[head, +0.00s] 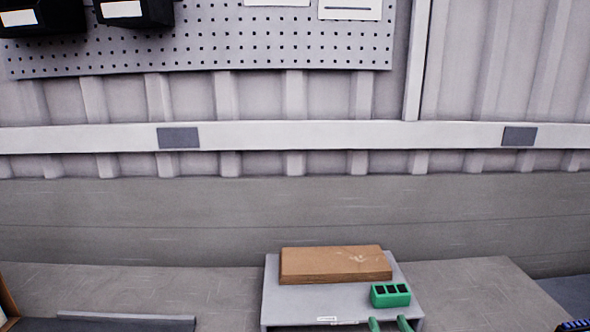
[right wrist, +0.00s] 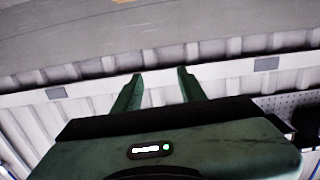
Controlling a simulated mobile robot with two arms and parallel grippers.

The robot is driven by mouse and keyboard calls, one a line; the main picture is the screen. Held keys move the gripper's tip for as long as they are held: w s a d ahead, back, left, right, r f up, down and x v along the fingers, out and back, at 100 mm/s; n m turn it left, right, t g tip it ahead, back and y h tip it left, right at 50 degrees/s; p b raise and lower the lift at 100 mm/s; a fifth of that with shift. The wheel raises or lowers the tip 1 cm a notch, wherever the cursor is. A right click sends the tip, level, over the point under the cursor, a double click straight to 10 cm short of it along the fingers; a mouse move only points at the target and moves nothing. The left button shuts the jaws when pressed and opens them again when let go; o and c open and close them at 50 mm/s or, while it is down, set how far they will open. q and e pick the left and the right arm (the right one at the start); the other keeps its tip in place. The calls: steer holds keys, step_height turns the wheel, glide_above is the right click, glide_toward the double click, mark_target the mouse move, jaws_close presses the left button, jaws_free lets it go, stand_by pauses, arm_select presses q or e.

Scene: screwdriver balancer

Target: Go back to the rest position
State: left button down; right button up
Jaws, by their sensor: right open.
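My right gripper (head: 389,323) shows at the bottom edge of the head view as two green fingertips, spread apart with nothing between them. They are in front of the grey stand, just below a green block with dark square openings (head: 390,295) in the picture. In the right wrist view my right gripper (right wrist: 160,78) has both fingers apart and empty, against the ribbed wall. My left gripper is not in view. No screwdriver can be made out.
A brown board (head: 335,265) lies on the grey stand (head: 272,300), beside the green block. A dark flat item (head: 120,322) lies at lower left. Dark bins (head: 40,18) hang on the pegboard (head: 230,45) at upper left. The grey surface (head: 480,295) right of the stand is clear.

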steer(key=s+d+f+g+h, duration=0.1)
steer(key=s+d+f+g, duration=0.1)
steer(key=s+f+g, duration=0.4)
steer(key=s+d+f+g+h, duration=0.1)
steer(key=s+d+f, duration=0.1)
steer(key=s+f, duration=0.45)
steer(key=s+a+f+n+g+y, duration=0.1)
steer(key=s+f+g+y, duration=0.1)
steer(key=s+f+g, duration=0.8)
steer(key=s+f+t, duration=0.1)
steer(key=s+f, duration=0.2)
steer(key=f, duration=1)
steer(key=s+f+t, duration=0.1)
steer(key=s+f, duration=0.1)
steer(key=f, duration=1.1)
steer(key=s+d+f+n+g, duration=0.1)
steer(key=s+d+f, duration=0.1)
steer(key=s+f, duration=1.3)
steer(key=shift+s+d+g, duration=0.3)
steer(key=shift+s, duration=0.4)
